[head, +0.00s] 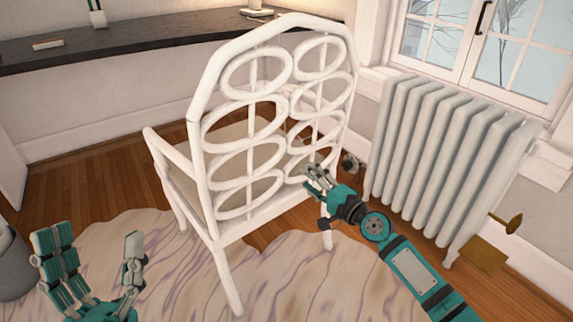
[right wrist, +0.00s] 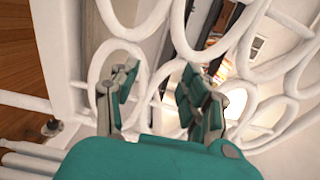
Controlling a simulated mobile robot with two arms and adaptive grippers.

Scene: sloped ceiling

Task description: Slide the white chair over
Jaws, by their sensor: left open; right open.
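The white chair (head: 203,150) stands in the middle of the head view with its back of oval rings toward me. My right gripper (head: 318,182) is open at the lower right part of the chair back. In the right wrist view my right gripper (right wrist: 158,95) has its fingers apart in front of the white rings (right wrist: 122,60); I cannot tell whether they touch. My left gripper (head: 98,250) is open and empty at the lower left, apart from the chair.
A white radiator (head: 440,150) stands close to the right of the chair under the window. A dark counter (head: 130,42) runs along the back wall. A pale rug (head: 150,240) covers the near floor. A grey bin (head: 12,270) is at the left edge. Wooden floor lies left of the chair.

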